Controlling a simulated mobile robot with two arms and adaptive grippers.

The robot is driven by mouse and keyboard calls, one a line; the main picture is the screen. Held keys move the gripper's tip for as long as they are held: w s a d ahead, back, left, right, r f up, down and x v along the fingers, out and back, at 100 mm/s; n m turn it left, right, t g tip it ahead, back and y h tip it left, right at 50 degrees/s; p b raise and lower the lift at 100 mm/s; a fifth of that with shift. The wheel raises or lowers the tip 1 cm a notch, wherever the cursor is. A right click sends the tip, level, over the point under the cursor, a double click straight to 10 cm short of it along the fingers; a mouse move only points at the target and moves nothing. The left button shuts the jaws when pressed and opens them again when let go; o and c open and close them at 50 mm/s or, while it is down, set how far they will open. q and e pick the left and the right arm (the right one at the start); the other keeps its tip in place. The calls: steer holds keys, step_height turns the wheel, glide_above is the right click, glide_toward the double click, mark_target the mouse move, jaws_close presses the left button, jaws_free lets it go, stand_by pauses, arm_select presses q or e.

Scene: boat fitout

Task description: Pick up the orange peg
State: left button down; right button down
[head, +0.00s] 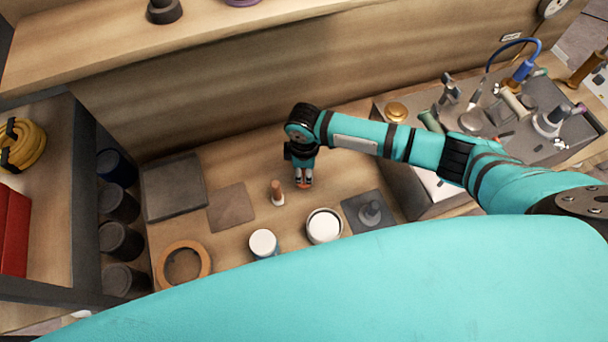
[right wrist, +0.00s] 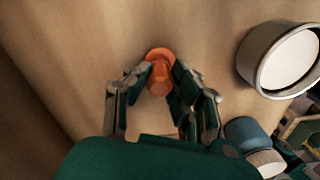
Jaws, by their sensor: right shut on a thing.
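The orange peg (right wrist: 160,78) is between the fingertips of my right gripper (right wrist: 159,82) in the right wrist view, with a round, wider orange part showing beyond the tips. In the head view only a bit of orange (head: 304,185) shows below my right gripper (head: 303,177), which points down at the wooden bench. The right gripper is shut on the peg. I cannot tell whether the peg touches the bench. My left gripper is not in view.
Near the gripper stand a small brown-and-white peg (head: 277,193), a white-topped round container (head: 263,243) and a white-topped dish (head: 324,226). A grey plate with a post (head: 370,212) is to the right. An orange ring (head: 183,264) and flat dark plates (head: 174,187) lie left.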

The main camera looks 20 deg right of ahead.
mark_target(304, 171)
step_height(304, 171, up, 10)
steer(key=shift+b, duration=0.4)
steer(key=shift+r, duration=0.1)
